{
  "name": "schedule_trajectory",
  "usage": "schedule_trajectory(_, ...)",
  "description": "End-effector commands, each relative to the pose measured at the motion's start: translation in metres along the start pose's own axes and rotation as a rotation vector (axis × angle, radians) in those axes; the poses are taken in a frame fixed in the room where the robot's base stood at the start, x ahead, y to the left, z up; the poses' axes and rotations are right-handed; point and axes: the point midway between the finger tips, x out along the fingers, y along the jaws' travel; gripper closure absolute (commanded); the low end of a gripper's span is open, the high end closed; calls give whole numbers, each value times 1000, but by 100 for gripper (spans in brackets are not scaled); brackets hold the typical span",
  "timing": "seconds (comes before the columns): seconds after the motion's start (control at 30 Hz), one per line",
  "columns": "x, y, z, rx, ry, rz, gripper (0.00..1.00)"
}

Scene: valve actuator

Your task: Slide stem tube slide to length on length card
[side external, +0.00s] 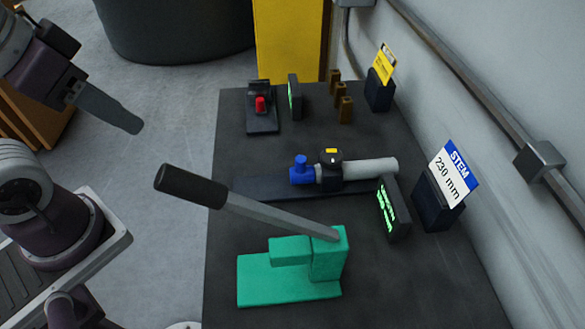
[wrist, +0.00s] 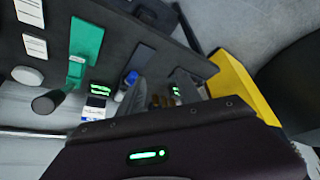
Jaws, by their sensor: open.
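The stem tube slide lies on a dark rail on the bench in the side external view. It has a pale grey tube (side external: 368,171), a blue end piece (side external: 302,170) and a black collar (side external: 330,172) with a yellow top. The blue end piece also shows small in the wrist view (wrist: 129,80). The length card (side external: 453,174) reads "STEM 230 mm" and stands in a dark holder to the tube's right. My gripper (side external: 133,124) is open and empty, left of the bench and well apart from the tube.
A green lever press (side external: 300,272) stands in front of the tube, its long handle slanting up left. A small green-lit display (side external: 393,208) stands by the tube's right end. Brass pieces (side external: 340,100), a red-knobbed fixture (side external: 261,108) and a yellow card (side external: 383,65) are farther back.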

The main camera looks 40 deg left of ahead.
Motion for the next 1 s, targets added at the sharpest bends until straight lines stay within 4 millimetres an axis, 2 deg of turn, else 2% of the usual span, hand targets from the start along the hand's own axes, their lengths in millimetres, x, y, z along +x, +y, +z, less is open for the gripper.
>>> schedule_trajectory(0.2,1,-1,-1,2,1,-4,59)
schedule_trajectory(0.27,8,-8,-11,17,9,-32,59)
schedule_trajectory(0.37,37,-33,-53,107,51,-129,59)
schedule_trajectory(0.43,71,-52,-91,232,94,-189,59)
schedule_trajectory(0.5,111,-60,-124,386,147,-194,59)
schedule_trajectory(0.53,130,-59,-135,453,169,-177,59)
schedule_trajectory(0.6,175,-47,-150,602,228,-86,59)
schedule_trajectory(0.63,194,-38,-151,657,256,-26,59)
schedule_trajectory(0.7,231,-9,-144,756,330,151,59)
schedule_trajectory(0.73,242,4,-137,779,365,235,59)
schedule_trajectory(0.8,255,34,-119,796,445,427,59)
schedule_trajectory(0.9,254,63,-98,764,544,642,59)
schedule_trajectory(1.0,247,76,-88,726,604,760,59)
